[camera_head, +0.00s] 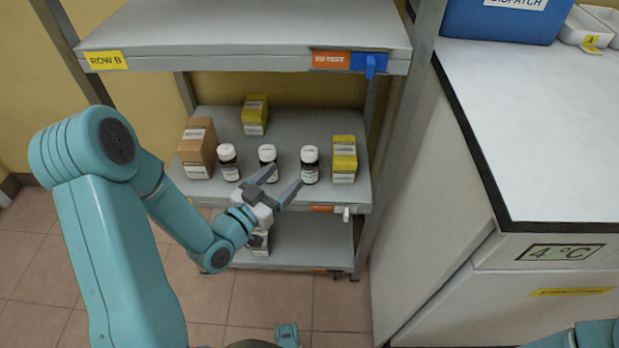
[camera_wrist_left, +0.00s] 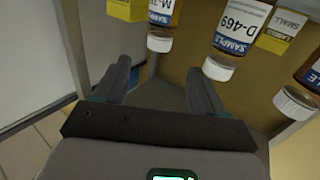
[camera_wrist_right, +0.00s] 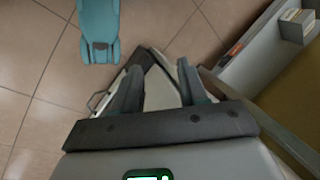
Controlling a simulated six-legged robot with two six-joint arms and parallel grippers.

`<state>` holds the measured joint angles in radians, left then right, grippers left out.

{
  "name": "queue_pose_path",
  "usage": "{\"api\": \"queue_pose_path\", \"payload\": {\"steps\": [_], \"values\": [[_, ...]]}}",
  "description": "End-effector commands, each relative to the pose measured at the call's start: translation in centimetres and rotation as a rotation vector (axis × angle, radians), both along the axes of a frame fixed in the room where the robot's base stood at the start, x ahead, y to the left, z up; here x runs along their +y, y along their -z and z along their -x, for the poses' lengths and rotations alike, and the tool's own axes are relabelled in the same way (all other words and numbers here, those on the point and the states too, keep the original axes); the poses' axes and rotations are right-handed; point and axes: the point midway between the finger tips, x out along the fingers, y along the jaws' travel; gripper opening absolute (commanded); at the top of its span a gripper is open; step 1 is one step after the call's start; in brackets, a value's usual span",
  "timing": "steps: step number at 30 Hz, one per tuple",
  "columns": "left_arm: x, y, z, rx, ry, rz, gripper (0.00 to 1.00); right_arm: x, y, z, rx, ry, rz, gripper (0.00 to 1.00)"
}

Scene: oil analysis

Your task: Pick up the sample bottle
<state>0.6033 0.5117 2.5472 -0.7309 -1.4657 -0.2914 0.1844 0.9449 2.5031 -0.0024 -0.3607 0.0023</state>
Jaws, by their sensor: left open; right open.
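Three brown sample bottles with white caps and white-and-blue labels stand in a row on the middle shelf: left (camera_head: 228,162), middle (camera_head: 267,157) and right (camera_head: 310,164). The left wrist view shows them upside down; the middle one reads D-469 (camera_wrist_left: 238,38), and the right one (camera_wrist_left: 160,25) has a partly cut-off label starting with M. My left gripper (camera_head: 289,175) is open and empty in front of the middle and right bottles. Its fingers (camera_wrist_left: 158,68) hold nothing. My right gripper (camera_wrist_right: 158,65) is open and empty, low above the floor, away from the bottles.
A brown box (camera_head: 197,150) stands left of the bottles, a yellow box (camera_head: 344,160) right, another yellow box (camera_head: 254,116) behind. The upper shelf board (camera_head: 245,30) overhangs them; a rack post (camera_head: 400,110) stands at right. A white-topped counter (camera_head: 540,120) lies further right.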

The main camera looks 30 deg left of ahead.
Motion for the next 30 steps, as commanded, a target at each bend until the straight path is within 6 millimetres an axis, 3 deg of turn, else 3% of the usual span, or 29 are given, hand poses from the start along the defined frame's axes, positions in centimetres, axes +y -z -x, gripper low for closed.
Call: {"api": "queue_pose_path", "payload": {"steps": [3, 6, 11, 19, 29, 30], "values": [[-0.5, -0.1, -2.9, -0.002, 0.006, -0.001, 0.7, -0.1, -0.1, -0.1, -0.001, 0.003, 0.0, 0.43], [-0.6, 0.0, -4.5, -0.001, 0.004, -0.001, 0.7, -0.1, 0.0, -0.1, -0.001, 0.003, 0.0, 0.43], [-0.8, 0.0, -5.8, 0.001, 0.003, 0.0, 0.7, -0.1, 0.1, -0.1, -0.002, 0.003, 0.0, 0.43], [-1.4, 0.0, -9.8, -0.001, 0.004, -0.002, 0.7, -0.2, 0.9, -0.3, -0.005, 0.009, 0.002, 0.43], [-1.5, 0.0, -10.7, 0.002, 0.002, 0.0, 0.7, -0.3, 0.9, -0.3, -0.005, 0.011, 0.002, 0.43], [-1.5, 0.0, -10.7, 0.002, 0.002, 0.0, 0.6, -0.3, 0.9, -0.3, -0.005, 0.011, 0.002, 0.43]]}}
